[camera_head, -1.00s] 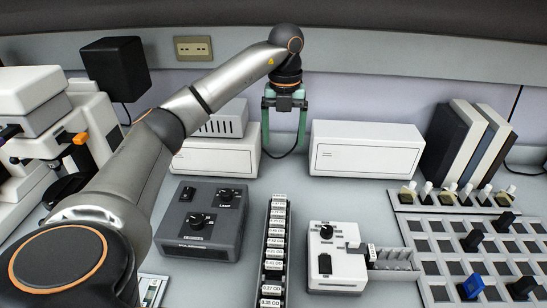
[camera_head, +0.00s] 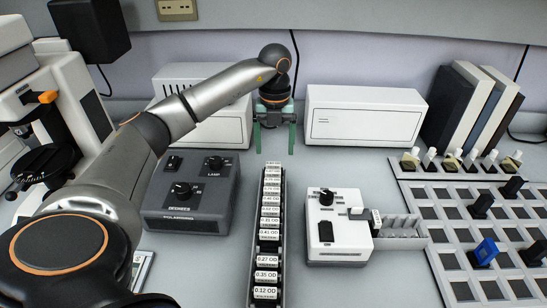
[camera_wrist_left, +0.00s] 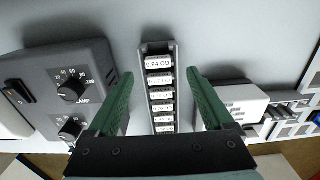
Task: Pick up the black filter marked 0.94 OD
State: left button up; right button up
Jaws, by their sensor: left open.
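The filter marked 0.94 OD (camera_wrist_left: 159,62) is first in a row of white-labelled filters in a narrow black rack (camera_wrist_left: 157,46). In the head view the rack (camera_head: 268,247) runs front to back along the bench, and the labels at its far end are too small to read. My left gripper (camera_head: 274,150) is open and empty, pointing down above the rack's far end. In the left wrist view its green fingers (camera_wrist_left: 157,78) stand on either side of the row, apart from the filters. My right gripper is not in view.
A dark grey control box (camera_head: 193,195) with knobs stands left of the rack. A white box (camera_head: 337,225) with a black knob stands right of it. A slotted tray (camera_head: 455,215) lies further right. White cabinets (camera_head: 364,118) stand behind.

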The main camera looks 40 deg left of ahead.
aim_at(274, 163)
pick_arm(q)
notch_tip(274, 163, down, 5)
jog(key=shift+s+a, duration=0.1)
grip_shut()
dwell(0.8)
